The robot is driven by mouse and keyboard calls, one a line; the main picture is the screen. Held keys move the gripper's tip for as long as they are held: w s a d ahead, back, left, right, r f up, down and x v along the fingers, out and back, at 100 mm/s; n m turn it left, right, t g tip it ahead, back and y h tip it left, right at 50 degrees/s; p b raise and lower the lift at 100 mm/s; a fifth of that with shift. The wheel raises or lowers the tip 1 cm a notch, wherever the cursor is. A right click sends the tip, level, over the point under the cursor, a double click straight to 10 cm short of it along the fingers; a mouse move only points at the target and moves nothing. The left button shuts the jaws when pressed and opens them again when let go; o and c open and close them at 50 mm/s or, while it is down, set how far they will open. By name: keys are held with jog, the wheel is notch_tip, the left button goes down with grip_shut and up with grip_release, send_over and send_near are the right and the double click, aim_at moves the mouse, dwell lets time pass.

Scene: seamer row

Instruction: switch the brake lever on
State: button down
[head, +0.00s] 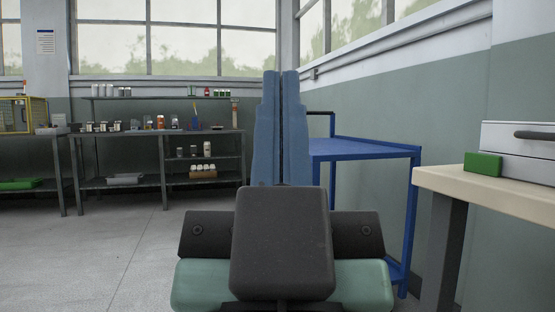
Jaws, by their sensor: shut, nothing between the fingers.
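My gripper (281,85) stands in the middle of the head view with its two blue fingers pointing up and away. The fingers lie together with only a thin dark line between them, and nothing is held. I cannot make out a brake lever in this view. My gripper's dark body and fingers cover part of the floor and the left end of the blue cart behind them.
A blue cart (366,147) stands behind my gripper, to its right. A pale workbench (470,190) at right bears a green block (483,163) and a white case (520,150). A dark shelf bench (120,135) holds jars at back left. Floor at left is clear.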

notch_tip(320, 180, up, 22)
jog(key=p, duration=2)
jog(key=shift+f, duration=0.2)
